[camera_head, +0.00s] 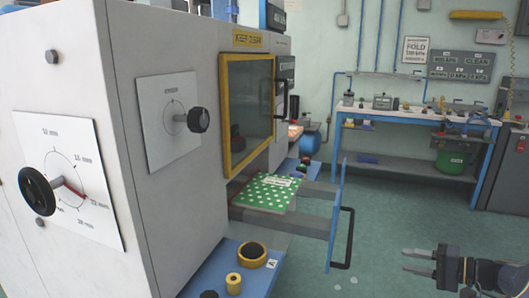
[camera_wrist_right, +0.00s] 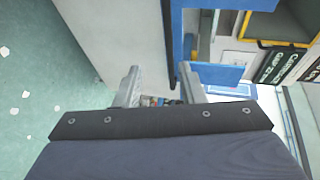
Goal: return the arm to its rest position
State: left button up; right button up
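My right gripper (camera_head: 404,260) shows at the lower right of the head view, with its arm coming in from the right edge. Its two fingers point left and stand apart with nothing between them. It is over the floor, to the right of the pulled-out drawer and apart from it. In the right wrist view the two fingers of the gripper (camera_wrist_right: 159,70) are also spread and empty. My left gripper and arm are not in view.
A large white machine (camera_head: 130,60) fills the left. Its drawer, with a black handle (camera_head: 345,238), stands out and carries a green dotted sheet (camera_head: 265,192). A blue ledge (camera_head: 215,270) holds yellow parts. A workbench (camera_head: 415,122) stands at the back. Green floor (camera_head: 410,205) is free between.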

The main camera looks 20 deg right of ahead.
jog(key=s+a+r+n+g, duration=0.2)
jog(key=a+r+g, duration=0.1)
jog(key=a, duration=0.9)
jog(key=s+a+r+n+g, duration=0.2)
jog(key=s+a+g, duration=0.15)
jog(key=a, duration=0.75)
jog(key=s+a+f+n+h, duration=0.2)
jog(key=s+a+f, duration=0.1)
jog(key=s+a, duration=0.3)
jog(key=s+a+f+n+h, duration=0.25)
jog(key=s+a, duration=0.25)
jog(key=s, duration=0.3)
notch_tip(320, 180, up, 17)
jog(key=p, duration=1.6)
jog(key=shift+w+d+f, duration=0.2)
